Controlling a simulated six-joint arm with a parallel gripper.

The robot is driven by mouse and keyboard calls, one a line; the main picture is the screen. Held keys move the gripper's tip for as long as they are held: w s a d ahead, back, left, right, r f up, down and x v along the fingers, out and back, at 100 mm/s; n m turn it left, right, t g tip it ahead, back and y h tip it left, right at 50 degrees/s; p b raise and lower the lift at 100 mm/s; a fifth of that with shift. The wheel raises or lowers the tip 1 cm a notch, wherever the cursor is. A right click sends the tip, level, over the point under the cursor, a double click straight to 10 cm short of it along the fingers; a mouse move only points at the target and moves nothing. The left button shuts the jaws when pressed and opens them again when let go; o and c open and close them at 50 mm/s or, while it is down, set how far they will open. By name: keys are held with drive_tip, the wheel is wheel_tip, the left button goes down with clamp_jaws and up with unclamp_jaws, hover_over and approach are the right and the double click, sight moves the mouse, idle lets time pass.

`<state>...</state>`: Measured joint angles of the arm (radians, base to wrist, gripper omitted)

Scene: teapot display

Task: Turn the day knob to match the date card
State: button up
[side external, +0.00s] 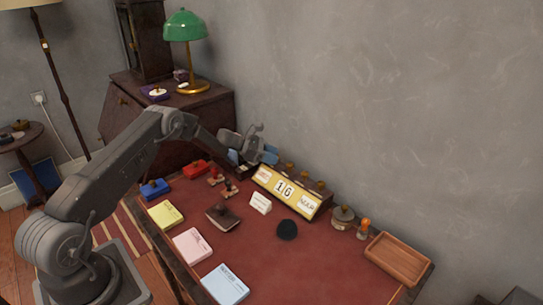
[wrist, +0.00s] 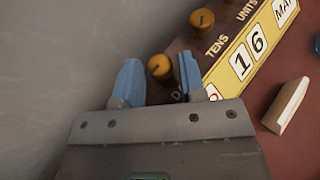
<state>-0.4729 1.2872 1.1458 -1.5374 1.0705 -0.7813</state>
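The calendar box (side external: 288,192) has a yellow front that shows 1 and 6 on white tiles, with a word tile on each side. In the wrist view its yellow face (wrist: 245,62) shows 16 and a partly cut-off month tile. The brass day knob (wrist: 159,67) is on the top of the box, beside a partly hidden label starting with D. My gripper (wrist: 158,76) is open, its blue fingertips on either side of the knob in the picture; I cannot tell if they touch it. The white date card (side external: 261,203) stands before the box, its text unreadable.
The tens knob (wrist: 201,20) is close beside the day knob, with the units knob mostly out of the frame. A grey wall (side external: 400,100) rises behind the desk. Stamps, notepads, a round black object (side external: 287,229) and a wooden tray (side external: 397,259) lie on the desk.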

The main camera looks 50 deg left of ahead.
drive_tip(key=c, duration=0.6)
drive_tip(key=shift+w+a+m+g+h, duration=0.1)
drive_tip(key=shift+w+m+g+h, duration=0.15)
drive_tip(key=shift+m+g+h, duration=0.75)
drive_tip(key=shift+m, duration=0.3)
drive_tip(key=shift+r+m+g, duration=0.1)
drive_tip(key=shift+m+g, duration=0.2)
drive_tip(key=o, duration=0.9)
drive_tip(key=shift+s+a, duration=0.1)
drive_tip(key=shift+a, duration=0.05)
drive_tip(key=v, duration=1.3)
drive_tip(key=shift+s+a, duration=0.1)
drive_tip(key=shift+a, duration=0.25)
